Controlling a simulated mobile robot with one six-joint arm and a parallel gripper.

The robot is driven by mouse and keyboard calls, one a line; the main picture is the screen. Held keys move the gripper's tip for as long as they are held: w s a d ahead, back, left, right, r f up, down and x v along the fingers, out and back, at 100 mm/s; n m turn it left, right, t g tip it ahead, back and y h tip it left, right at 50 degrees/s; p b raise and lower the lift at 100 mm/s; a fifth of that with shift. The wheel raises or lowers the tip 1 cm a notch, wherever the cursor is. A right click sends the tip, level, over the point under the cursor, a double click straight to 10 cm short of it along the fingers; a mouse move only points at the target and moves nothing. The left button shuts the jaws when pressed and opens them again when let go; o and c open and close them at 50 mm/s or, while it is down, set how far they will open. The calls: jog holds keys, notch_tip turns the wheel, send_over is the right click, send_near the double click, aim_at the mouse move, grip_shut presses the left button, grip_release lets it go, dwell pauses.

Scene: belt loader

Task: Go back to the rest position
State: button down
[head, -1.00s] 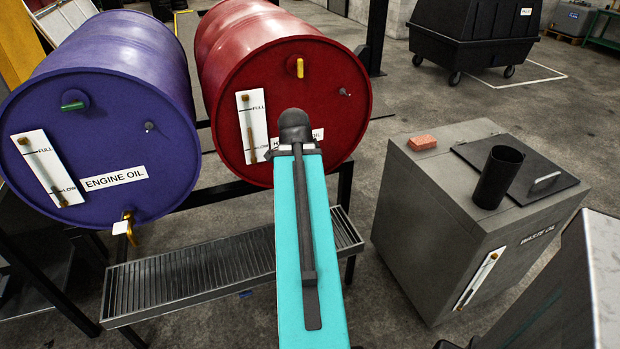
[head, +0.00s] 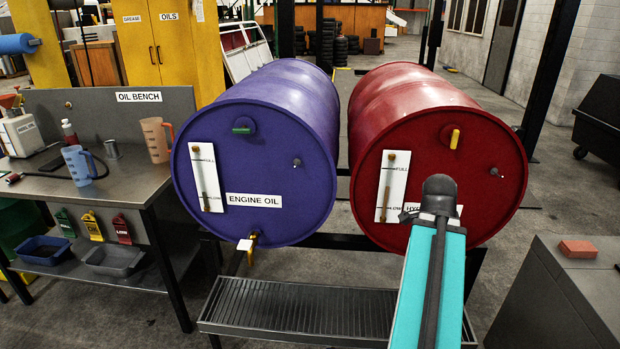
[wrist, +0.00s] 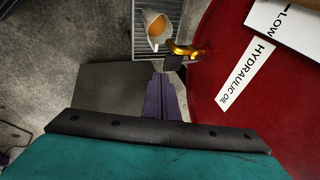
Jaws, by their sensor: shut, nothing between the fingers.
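My teal arm (head: 428,290) rises from the bottom of the head view, in front of the red hydraulic oil drum (head: 478,160). My gripper is hidden there. In the wrist view my gripper (wrist: 154,78) is shut and empty, its grey and purple parts meeting near the middle. Beyond it a pale jug (wrist: 151,17) with amber liquid stands on the drip grating (wrist: 141,50), beside the red drum's brass tap (wrist: 183,48). My gripper is apart from both. The jug does not show in the head view, where my arm covers that area.
A purple engine oil drum (head: 262,150) is left of the red one, above the grated tray (head: 300,308). The oil bench (head: 125,182) at left holds jugs and a can. The grey box with a brick (head: 578,249) is at right. Floor shows between drums and bench.

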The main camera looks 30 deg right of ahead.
jog(key=w+a+f+n+y, duration=0.2)
jog(key=w+a+f+n, duration=0.1)
jog(key=w+a+f, duration=0.85)
jog(key=a+f+n+g+y+p, duration=0.1)
jog(key=a+f+n+g+y, duration=0.2)
jog(key=a+f, duration=1.35)
jog(key=s+a+f+n+g+p, duration=0.1)
jog(key=s+a+f+n+g, duration=0.2)
jog(key=s+a+f+n, duration=1.6)
jog(key=a+f+n, duration=0.1)
jog(key=a+f, duration=0.1)
jog(key=a, duration=0.1)
jog(key=shift+s+a+g, duration=0.25)
jog(key=shift+s+g, duration=0.05)
jog(key=shift+s, duration=0.1)
jog(key=shift+f, duration=0.1)
